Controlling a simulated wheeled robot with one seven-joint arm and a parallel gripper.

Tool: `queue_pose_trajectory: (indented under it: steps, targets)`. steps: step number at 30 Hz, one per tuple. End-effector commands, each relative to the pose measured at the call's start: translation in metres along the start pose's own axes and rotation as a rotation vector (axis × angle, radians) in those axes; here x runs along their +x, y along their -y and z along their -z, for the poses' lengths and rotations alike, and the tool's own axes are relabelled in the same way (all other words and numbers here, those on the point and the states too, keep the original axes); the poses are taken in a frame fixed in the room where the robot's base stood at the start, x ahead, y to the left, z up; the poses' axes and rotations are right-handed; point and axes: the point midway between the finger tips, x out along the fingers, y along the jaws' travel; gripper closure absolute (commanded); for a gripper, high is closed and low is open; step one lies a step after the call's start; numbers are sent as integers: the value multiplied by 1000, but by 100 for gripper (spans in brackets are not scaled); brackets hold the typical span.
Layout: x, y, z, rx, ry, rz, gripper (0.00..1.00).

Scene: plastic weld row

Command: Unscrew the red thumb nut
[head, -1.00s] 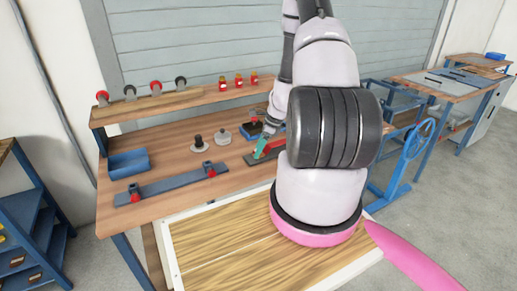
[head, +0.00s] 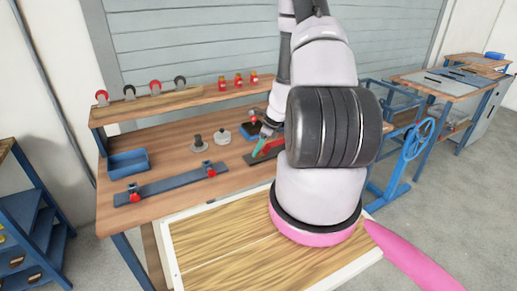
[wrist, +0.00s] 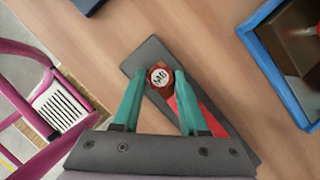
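In the wrist view the red thumb nut (wrist: 160,77) shows from above, round, with a pale marked cap. It sits at one end of a dark plate (wrist: 142,58) that lies on the bench. In the head view my gripper (head: 259,139) is over the dark plate, partly behind my arm. The nut cannot be made out there. A red bar (wrist: 211,118) lies along the plate beside the right finger.
A blue-rimmed tray (wrist: 262,50) lies close right of the gripper. On the wooden bench (head: 232,180) stand a blue bin (head: 128,164), a long blue-grey bar (head: 165,186) with red knobs, and two round grey pieces. A raised shelf (head: 205,93) runs along the back.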

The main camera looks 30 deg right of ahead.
Motion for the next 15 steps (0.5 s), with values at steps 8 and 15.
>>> queue_pose_trajectory:
  steps: [8, 15]
  targets:
    - [0, 0, 0, -15, 1, -6, 100]
    - [0, 1, -2, -172, 2, -69, 100]
